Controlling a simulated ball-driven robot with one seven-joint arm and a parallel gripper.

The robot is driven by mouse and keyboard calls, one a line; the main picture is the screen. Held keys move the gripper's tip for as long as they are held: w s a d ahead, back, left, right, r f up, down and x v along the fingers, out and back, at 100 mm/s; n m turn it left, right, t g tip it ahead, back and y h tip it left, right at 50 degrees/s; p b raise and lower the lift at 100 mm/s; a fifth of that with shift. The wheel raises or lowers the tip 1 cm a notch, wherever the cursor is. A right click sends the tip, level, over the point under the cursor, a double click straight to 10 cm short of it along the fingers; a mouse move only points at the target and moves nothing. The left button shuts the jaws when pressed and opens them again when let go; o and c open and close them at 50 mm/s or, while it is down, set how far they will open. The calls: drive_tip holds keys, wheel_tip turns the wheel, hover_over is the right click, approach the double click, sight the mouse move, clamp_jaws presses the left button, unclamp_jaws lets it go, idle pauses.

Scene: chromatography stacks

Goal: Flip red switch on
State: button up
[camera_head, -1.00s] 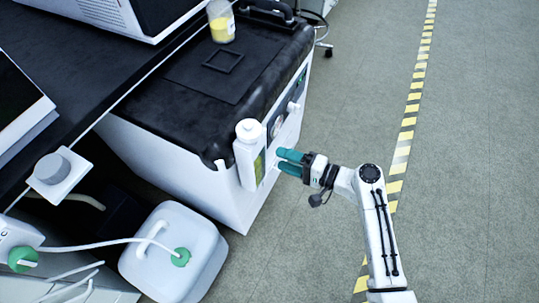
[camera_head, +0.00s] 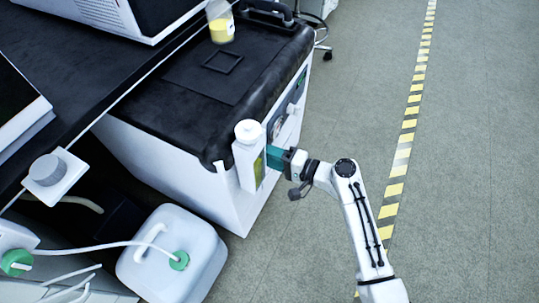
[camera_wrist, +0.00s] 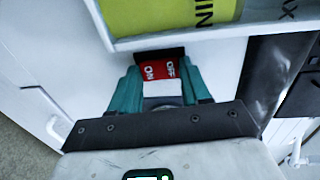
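The red switch (camera_wrist: 160,70) shows in the wrist view, marked ON and OFF, in a dark surround on the white front of the cabinet (camera_head: 234,208). My gripper (camera_wrist: 160,85) faces it, its two teal fingers apart, one on each side of the switch. Whether the fingers touch the switch cannot be told. In the head view my gripper (camera_head: 274,157) is against the cabinet front beside the bottle holder, and the switch is hidden there.
A white holder with a bottle (camera_head: 249,155) sticks out from the cabinet front, close to my fingers; its yellow-green part (camera_wrist: 165,14) fills the top of the wrist view. A white canister (camera_head: 172,255) stands on the floor at left. The floor at right is clear.

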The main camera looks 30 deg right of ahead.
drive_tip(key=shift+c, duration=1.4)
drive_tip(key=f+t+y+b, duration=0.1)
drive_tip(key=t+b, duration=0.1)
drive_tip(key=b, duration=0.6)
drive_tip(key=shift+f, duration=0.1)
drive_tip(key=shift+y, duration=0.3)
drive_tip(key=shift+r, duration=0.2)
drive_tip(key=o, duration=0.8)
